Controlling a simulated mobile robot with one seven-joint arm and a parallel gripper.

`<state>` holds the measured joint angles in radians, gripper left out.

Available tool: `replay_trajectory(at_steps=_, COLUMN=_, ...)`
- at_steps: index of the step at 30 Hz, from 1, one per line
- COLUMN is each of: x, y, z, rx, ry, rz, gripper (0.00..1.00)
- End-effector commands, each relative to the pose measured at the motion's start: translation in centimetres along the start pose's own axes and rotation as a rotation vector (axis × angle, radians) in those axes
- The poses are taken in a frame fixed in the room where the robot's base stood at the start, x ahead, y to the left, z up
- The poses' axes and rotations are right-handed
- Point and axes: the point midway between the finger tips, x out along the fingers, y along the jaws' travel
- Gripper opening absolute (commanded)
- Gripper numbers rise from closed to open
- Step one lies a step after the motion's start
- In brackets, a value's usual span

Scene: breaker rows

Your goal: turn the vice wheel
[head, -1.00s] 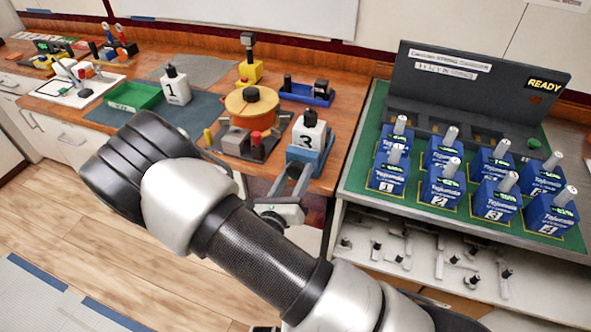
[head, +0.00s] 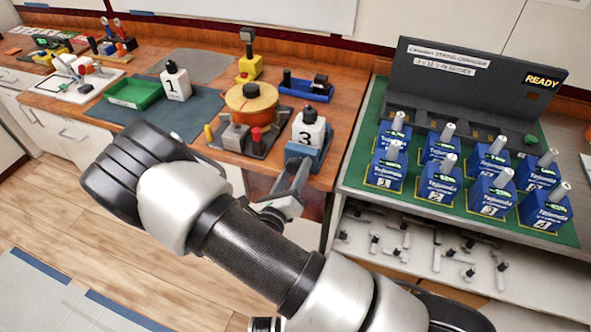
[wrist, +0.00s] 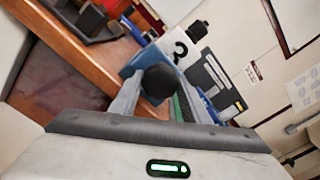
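A blue vice (head: 306,158) stands at the front edge of the wooden bench, with a white bottle marked 3 (head: 308,129) at its top. In the wrist view, the blue vice body (wrist: 143,57) and the bottle (wrist: 180,47) show beyond a dark round wheel (wrist: 160,79). My gripper (head: 293,178) is at the vice's front, below the bottle. In the wrist view, its two fingers (wrist: 158,92) lie on either side of the wheel. Whether they press on it is unclear.
A fixture with an orange drum (head: 251,105) stands left of the vice. A green tray (head: 136,92) and a bottle marked 1 (head: 175,82) are farther left. A green-topped bench with several blue breakers (head: 435,182) is at right. Floor (head: 60,215) is clear at left.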

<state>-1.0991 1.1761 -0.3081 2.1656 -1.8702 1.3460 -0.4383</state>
Motion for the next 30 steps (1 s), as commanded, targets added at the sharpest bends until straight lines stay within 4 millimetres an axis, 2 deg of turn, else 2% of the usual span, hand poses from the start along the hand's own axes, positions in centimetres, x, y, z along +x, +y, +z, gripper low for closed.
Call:
replay_trajectory(at_steps=1, x=0.0, y=0.0, z=0.0, rx=-0.001, ry=0.000, rz=0.000, gripper=0.51)
replay_trajectory(at_steps=3, x=0.0, y=0.0, z=0.0, rx=-0.001, ry=0.000, rz=0.000, gripper=0.60)
replay_trajectory(at_steps=11, x=0.0, y=0.0, z=0.0, rx=0.001, ry=0.000, rz=0.001, gripper=0.60)
replay_trajectory(at_steps=16, x=-1.3, y=0.2, z=0.0, rx=0.002, ry=-0.002, rz=0.004, gripper=0.60)
replay_trajectory(at_steps=20, x=-3.7, y=0.2, z=0.0, rx=0.001, ry=-0.001, rz=0.006, gripper=0.60)
replay_trajectory(at_steps=30, x=-12.1, y=0.2, z=0.0, rx=0.000, ry=-0.002, rz=0.006, gripper=0.60)
